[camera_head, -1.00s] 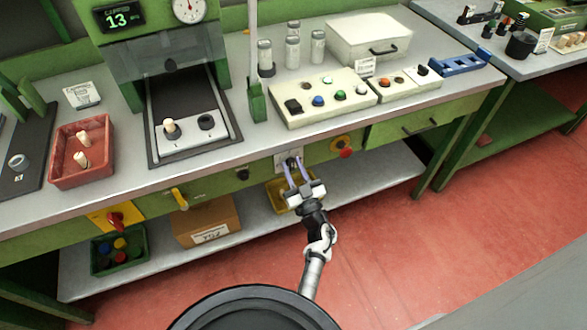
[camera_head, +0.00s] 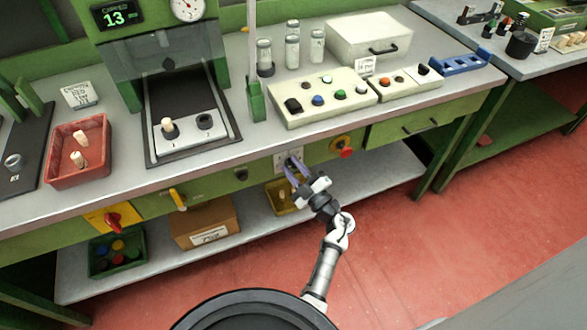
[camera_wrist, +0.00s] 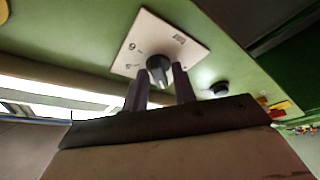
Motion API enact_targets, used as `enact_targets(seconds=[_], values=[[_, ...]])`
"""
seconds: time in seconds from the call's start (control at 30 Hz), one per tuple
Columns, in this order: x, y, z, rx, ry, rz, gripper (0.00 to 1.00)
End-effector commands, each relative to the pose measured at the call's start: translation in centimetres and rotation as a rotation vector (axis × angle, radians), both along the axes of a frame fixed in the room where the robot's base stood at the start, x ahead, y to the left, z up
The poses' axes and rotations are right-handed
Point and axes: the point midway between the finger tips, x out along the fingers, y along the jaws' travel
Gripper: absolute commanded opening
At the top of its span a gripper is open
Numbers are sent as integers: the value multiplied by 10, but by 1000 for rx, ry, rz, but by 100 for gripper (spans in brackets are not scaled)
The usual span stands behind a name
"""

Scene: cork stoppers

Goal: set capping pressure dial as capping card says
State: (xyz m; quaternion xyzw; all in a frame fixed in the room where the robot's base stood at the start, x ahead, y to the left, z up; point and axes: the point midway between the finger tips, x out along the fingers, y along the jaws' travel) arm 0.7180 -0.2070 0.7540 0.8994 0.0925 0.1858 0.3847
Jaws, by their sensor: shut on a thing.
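The dial is a dark round knob (camera_wrist: 158,67) on a white square plate (camera_wrist: 140,43) set in the green bench front. The plate carries printed marks; one near its left side looks like a 6 or 9, and the others are too small to read. My gripper (camera_wrist: 160,84) is shut on the knob, one purple finger on each side. In the head view my gripper (camera_head: 291,165) reaches up to the plate (camera_head: 281,160) and hides most of the knob. A small white card (camera_head: 80,94) stands at the back left of the bench; its print is not legible.
A yellow bin (camera_head: 277,205) stands on the shelf below. Open red floor lies around my arm.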

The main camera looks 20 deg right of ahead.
Motion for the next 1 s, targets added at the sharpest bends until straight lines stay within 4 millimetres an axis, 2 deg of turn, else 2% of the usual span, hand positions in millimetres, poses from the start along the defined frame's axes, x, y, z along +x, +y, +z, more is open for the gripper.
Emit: enact_targets(seconds=[0.67,0.7,1.0], values=[[0,0,0,-60,-2,1,4],[0,0,0,-60,-1,1,32],[-1,0,0,-60,-2,0,35]])
